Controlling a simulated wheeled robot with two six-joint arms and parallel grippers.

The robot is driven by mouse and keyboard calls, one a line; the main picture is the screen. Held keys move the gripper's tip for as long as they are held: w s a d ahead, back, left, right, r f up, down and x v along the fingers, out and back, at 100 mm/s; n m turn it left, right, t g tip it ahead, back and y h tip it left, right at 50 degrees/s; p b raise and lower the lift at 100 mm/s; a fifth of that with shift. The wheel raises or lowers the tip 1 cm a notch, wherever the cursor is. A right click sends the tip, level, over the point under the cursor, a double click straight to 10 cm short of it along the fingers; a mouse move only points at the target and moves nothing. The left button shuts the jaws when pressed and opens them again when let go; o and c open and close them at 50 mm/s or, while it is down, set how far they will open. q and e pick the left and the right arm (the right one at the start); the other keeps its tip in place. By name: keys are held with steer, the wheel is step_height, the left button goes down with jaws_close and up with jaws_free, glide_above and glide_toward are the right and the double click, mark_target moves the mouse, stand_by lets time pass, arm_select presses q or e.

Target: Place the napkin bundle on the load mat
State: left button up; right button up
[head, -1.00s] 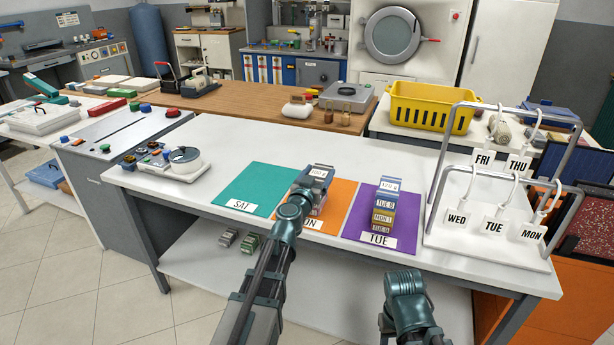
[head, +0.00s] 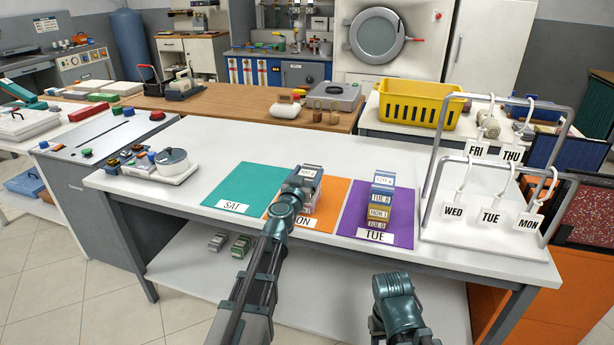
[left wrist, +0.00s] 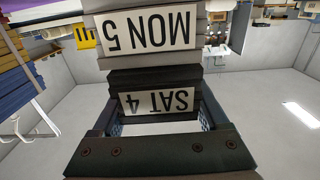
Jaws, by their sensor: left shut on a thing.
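My left gripper (head: 298,192) is at a stack of labelled bundles (head: 309,172) on the orange mat (head: 338,192), marked MON. In the left wrist view its jaws (left wrist: 160,118) are shut on a dark bundle labelled SAT 4 (left wrist: 155,80). A grey bundle labelled MON 5 (left wrist: 150,35) lies against it. I cannot tell from the labels which one is the napkin bundle, and no mat is marked as the load mat. My right arm's end (head: 398,298) is low in front of the table; its fingers are hidden.
A purple mat (head: 400,215) marked TUE bears another stack (head: 380,200). The teal mat (head: 243,185) marked SAT is bare. A metal rack with day tags (head: 490,216) stands at right, a scale (head: 160,165) at left. Two bundles (head: 240,246) lie on the lower shelf.

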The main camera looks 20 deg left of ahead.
arm_select(q)
steer(key=shift+f, duration=0.25)
steer(key=o, duration=1.3)
arm_select(e)
steer(key=shift+f, duration=0.2)
arm_select(q)
steer(key=shift+s, duration=0.1)
